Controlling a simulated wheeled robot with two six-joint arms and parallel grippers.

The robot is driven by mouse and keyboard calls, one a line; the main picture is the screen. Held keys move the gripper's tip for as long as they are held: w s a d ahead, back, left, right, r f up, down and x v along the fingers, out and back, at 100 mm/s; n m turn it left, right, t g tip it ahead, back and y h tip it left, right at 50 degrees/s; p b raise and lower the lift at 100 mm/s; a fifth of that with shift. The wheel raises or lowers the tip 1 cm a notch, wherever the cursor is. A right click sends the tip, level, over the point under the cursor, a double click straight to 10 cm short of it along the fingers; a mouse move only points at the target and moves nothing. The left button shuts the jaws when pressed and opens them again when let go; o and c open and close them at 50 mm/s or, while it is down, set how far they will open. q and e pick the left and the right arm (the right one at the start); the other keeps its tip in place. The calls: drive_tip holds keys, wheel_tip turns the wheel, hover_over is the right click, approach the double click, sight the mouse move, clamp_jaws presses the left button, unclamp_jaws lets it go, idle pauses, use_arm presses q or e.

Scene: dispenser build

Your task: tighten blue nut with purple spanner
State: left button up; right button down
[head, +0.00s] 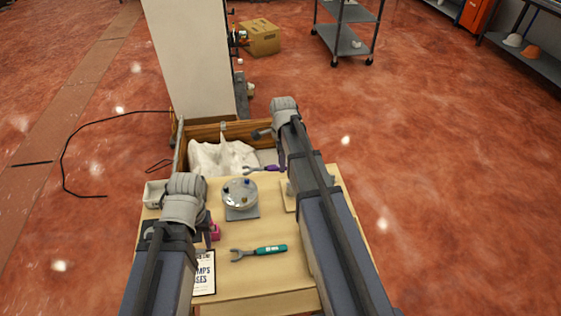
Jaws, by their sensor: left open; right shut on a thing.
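The purple spanner (266,168) is level just behind the round grey metal fixture (240,198), its open jaw pointing left. My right gripper (281,164) is shut on its purple handle end, mostly hidden by my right arm. Small coloured nuts sit on top of the fixture; a blue one (247,181) is at its back right edge, close to the spanner but apart in the picture. Whether they touch I cannot tell. My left gripper (207,232) is open at the table's left side, partly hidden by its own wrist, beside a small pink thing (214,231).
A teal-handled spanner (260,253) lies on the wooden table (262,284) in front of the fixture. A printed sheet (204,277) lies at the front left, a pale tray (154,193) at the back left. A wooden crate (196,131) with white sheeting stands behind.

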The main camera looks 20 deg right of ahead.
drive_tip(key=shift+a+n, duration=0.2)
drive_tip(key=shift+n, duration=0.1)
drive_tip(key=shift+f, duration=0.15)
drive_tip(key=shift+f+b, duration=1.1)
drive_tip(key=shift+b, duration=0.2)
drive_tip(key=shift+f+b, duration=1.2)
drive_tip(key=shift+s+a+m, duration=0.15)
drive_tip(key=shift+s+m, duration=0.4)
drive_tip(key=shift+m, duration=0.05)
drive_tip(key=shift+s+a+m, duration=0.15)
drive_tip(key=shift+s+m, duration=0.35)
drive_tip(key=shift+m, duration=0.1)
drive_tip(key=shift+s, duration=0.1)
